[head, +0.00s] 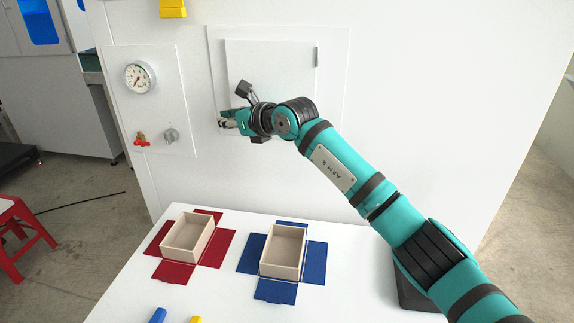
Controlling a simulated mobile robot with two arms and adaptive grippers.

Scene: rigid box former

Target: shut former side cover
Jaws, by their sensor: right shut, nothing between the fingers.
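The former side cover (272,62) is a white square panel in a pale frame on the white machine wall, with a small grey fitting at its upper right edge. It looks flush or nearly flush with its frame; I cannot tell if a small gap is left. My right gripper (223,122) is shut and empty at the cover's lower left edge. I cannot tell whether it touches the cover. The gripper and arm hide the cover's lower part. My left gripper is not in view.
A side panel left of the cover carries a gauge (140,77), a red-handled valve (141,139) and a grey knob (171,135). Below, a white table (215,290) holds two open boxes on a red sheet (172,271) and a blue sheet (275,291). A red stool (22,235) stands left.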

